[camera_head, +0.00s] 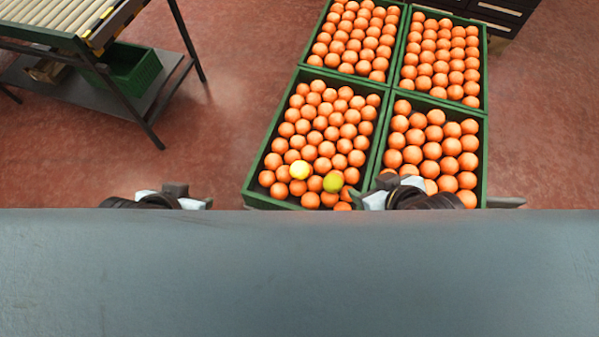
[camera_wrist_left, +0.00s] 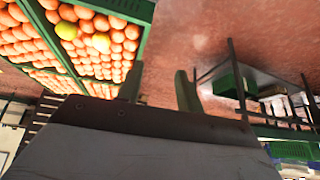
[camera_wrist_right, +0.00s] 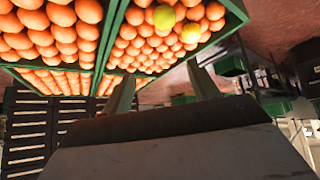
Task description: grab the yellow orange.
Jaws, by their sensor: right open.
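Two yellowish fruits lie among the oranges in the near left green crate (camera_head: 259,160). One is a pale yellow orange (camera_head: 299,169); the other is a darker yellow-green orange (camera_head: 333,182) to its right. The pale one also shows in the left wrist view (camera_wrist_left: 101,41) and the right wrist view (camera_wrist_right: 190,33). My right gripper (camera_head: 378,194) is low at the near end of the crates, right of both fruits. Its fingers stand apart and empty in the right wrist view (camera_wrist_right: 162,85). My left gripper (camera_head: 190,194) is left of the crate, over floor, with its fingers apart and empty.
Three more green crates of oranges adjoin this one: near right (camera_head: 485,150), far left (camera_head: 340,74) and far right (camera_head: 484,70). A roller conveyor (camera_head: 50,15) with a green bin (camera_head: 130,70) below stands at upper left. Red floor is clear between them.

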